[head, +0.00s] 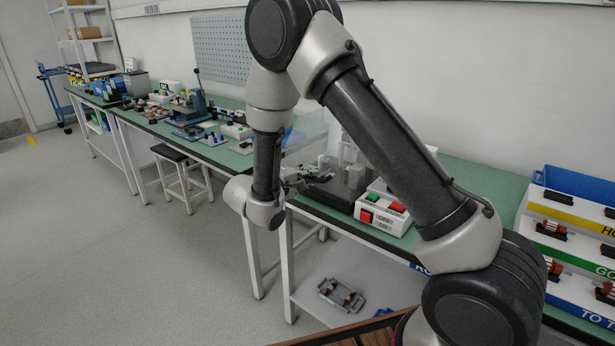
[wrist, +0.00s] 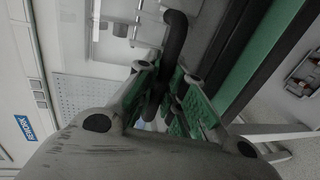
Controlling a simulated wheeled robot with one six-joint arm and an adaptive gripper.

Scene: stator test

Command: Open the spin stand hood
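The spin stand (head: 335,190) is a dark base on the green bench, with clear panels of its hood (head: 352,172) above it. My arm hides much of it in the head view. In the wrist view, clear hood panels (wrist: 122,28) show at the top, with a black bent handle (wrist: 175,42) beside them. My gripper (head: 300,180) is at the left side of the stand. In the wrist view its fingers (wrist: 168,76) are apart, with the handle running between them. A gap shows beside the right finger; contact with the left finger is unclear.
A white control box (head: 382,212) with green and red buttons stands right of the stand. Labelled racks (head: 570,225) and a blue bin (head: 575,185) are at far right. A stool (head: 182,165) stands by the left bench. The floor at left is clear.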

